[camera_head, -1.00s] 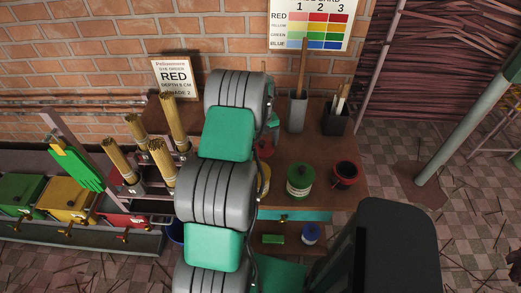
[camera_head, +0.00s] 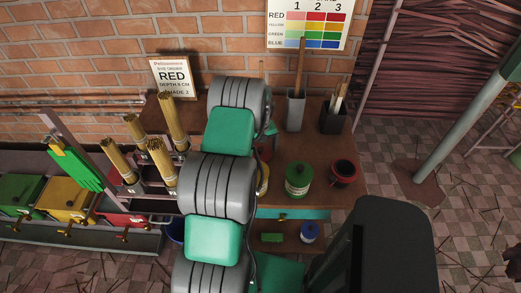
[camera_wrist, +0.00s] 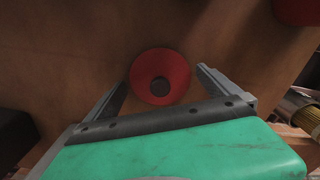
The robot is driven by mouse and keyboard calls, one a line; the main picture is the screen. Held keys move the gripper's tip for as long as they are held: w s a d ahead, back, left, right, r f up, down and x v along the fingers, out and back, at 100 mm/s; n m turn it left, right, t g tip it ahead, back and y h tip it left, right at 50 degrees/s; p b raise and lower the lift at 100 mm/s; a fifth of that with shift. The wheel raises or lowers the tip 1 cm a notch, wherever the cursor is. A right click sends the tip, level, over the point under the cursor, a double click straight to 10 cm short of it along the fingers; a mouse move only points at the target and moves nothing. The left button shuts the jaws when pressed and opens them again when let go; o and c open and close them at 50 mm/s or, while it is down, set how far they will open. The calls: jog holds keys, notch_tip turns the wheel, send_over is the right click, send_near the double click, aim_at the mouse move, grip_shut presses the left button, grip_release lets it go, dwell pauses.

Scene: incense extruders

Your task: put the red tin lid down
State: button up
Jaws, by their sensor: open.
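The red tin lid (camera_wrist: 176,65), round with a dark knob at its centre, shows in the wrist view against the brown tabletop. My gripper (camera_wrist: 162,79) is open, with one finger on each side of the lid and visible gaps between them and its rim. I cannot tell how far the fingertips are above the table. The open red tin (camera_head: 343,177) stands at the right of the brown table.
A lidded green tin (camera_head: 298,182) stands left of the red tin. A grey holder (camera_head: 295,112) and a dark holder (camera_head: 333,122) stand at the back. Incense bundles (camera_head: 162,162) are left of my arm. A blue tin (camera_head: 310,232) sits on a lower shelf.

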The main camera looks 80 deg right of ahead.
aim_at(260, 149)
jog(key=shift+r, duration=0.1)
notch_tip(260, 149, up, 11)
jog(key=b, duration=0.3)
jog(key=w+a+r+n, duration=0.1)
jog(key=w+a+r, duration=0.3)
jog(key=w, duration=0.3)
jog(key=w+a+r+n, duration=0.1)
jog(key=w+a+r, duration=0.25)
jog(key=w, duration=0.35)
jog(key=w+a+r+n+t+h, duration=0.1)
jog(key=w+a+r+n, duration=0.35)
jog(key=w+a, duration=0.85)
jog(key=w+a+r+n+t, duration=0.1)
jog(key=a+r, duration=0.1)
jog(key=a, duration=0.8)
jog(key=a+r+n+t, duration=0.1)
jog(key=a+r, duration=0.1)
jog(key=a, duration=0.7)
jog(key=s+a+n+y, duration=0.1)
jog(key=s+a, duration=0.4)
jog(key=a, duration=1)
jog(key=shift+f+n+t, duration=0.25)
jog(key=shift+n+t, duration=0.15)
jog(key=shift+n, duration=0.45)
